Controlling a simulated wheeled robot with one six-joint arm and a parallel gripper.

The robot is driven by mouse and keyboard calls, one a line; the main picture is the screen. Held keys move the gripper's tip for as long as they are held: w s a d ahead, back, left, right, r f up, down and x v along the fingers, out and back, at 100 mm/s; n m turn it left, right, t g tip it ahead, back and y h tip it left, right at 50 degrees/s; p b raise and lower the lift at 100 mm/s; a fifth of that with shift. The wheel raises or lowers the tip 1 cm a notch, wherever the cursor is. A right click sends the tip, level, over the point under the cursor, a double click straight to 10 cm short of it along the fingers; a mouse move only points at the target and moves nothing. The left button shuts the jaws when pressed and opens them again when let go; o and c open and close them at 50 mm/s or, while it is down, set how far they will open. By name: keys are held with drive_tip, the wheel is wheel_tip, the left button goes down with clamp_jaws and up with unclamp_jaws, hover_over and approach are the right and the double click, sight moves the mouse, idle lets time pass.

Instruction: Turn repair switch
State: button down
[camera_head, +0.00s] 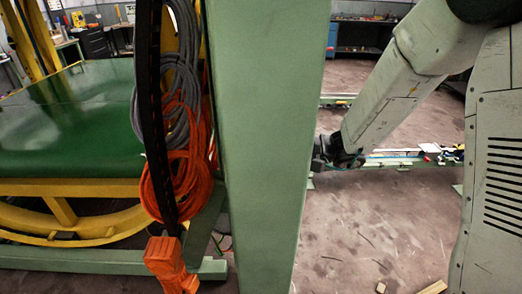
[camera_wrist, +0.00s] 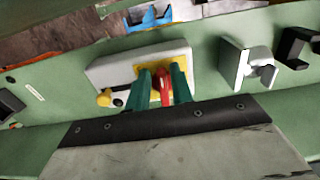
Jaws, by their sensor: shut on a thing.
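The repair switch shows in the wrist view as a red handle (camera_wrist: 164,86) on a yellow plate, on a light grey box (camera_wrist: 112,69) fixed to a green surface. My gripper (camera_wrist: 161,82) has two green fingers, one on each side of the red handle, shut on it. The fingers hide part of the handle and plate. A yellow padlock-like piece (camera_wrist: 104,98) is at the lower left of the box. In the head view the switch is not visible, and a green column hides part of the scene.
A green column (camera_head: 263,140) stands in the middle of the head view. Orange and grey cables (camera_head: 178,175) hang left of it. A white bracket (camera_wrist: 243,62) and a black bracket (camera_wrist: 294,45) sit right of the switch. Blue bins (camera_wrist: 150,20) are above. Wood pieces (camera_head: 433,287) lie on the floor.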

drive_tip(key=shift+w, duration=0.1)
drive_tip(key=c, duration=1.5)
unclamp_jaws()
drive_tip(key=shift+d, duration=3.95)
